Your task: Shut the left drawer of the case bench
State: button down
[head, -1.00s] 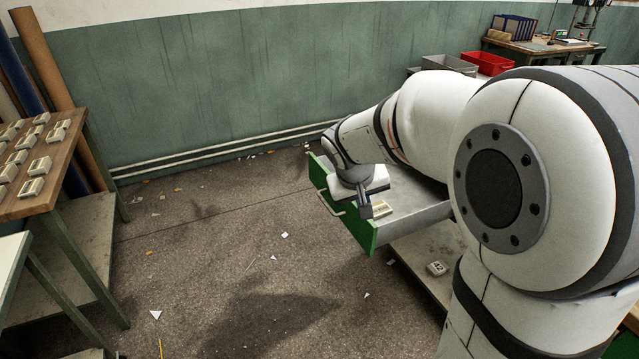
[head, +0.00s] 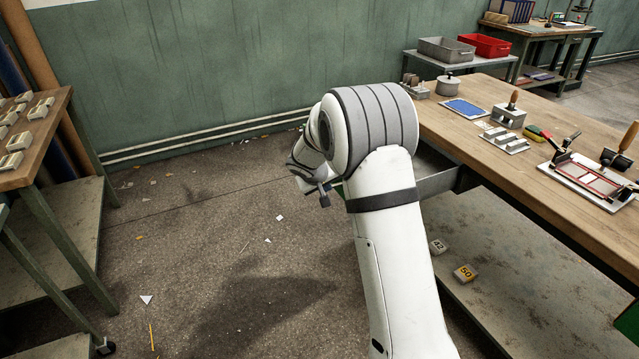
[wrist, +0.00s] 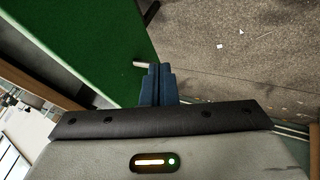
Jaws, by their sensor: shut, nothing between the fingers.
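The left drawer (head: 440,186) of the case bench (head: 475,135) stands open in the head view. Its grey side wall sticks out from under the wooden top; my arm hides most of its front and inside. In the wrist view a green panel (wrist: 85,35), seemingly the drawer front, fills the upper left, with a pale handle end (wrist: 141,64) at its edge. My gripper (head: 324,198) is shut and empty, at the outer end of the drawer. In the wrist view its dark blue fingertips (wrist: 155,75) are close to the handle; I cannot tell whether they touch.
The bench top holds a blue pad (head: 463,108), a red frame (head: 597,182) and several tools. Numbered blocks (head: 465,273) lie on the lower shelf. A table (head: 45,130) with pale blocks stands at left. Open floor with scraps lies between.

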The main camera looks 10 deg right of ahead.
jog(key=shift+w+d+f+p, duration=0.1)
jog(key=shift+w+d+f, duration=0.3)
jog(key=shift+d, duration=0.4)
jog(key=shift+w+d+f+p, duration=0.1)
jog(key=shift+w+d+f, duration=0.3)
jog(key=shift+d, duration=0.4)
jog(key=shift+w+d+f+p, duration=0.1)
jog(key=shift+w+d+f, duration=0.2)
jog(key=shift+w+d, duration=0.35)
jog(key=shift+s+d, duration=0.15)
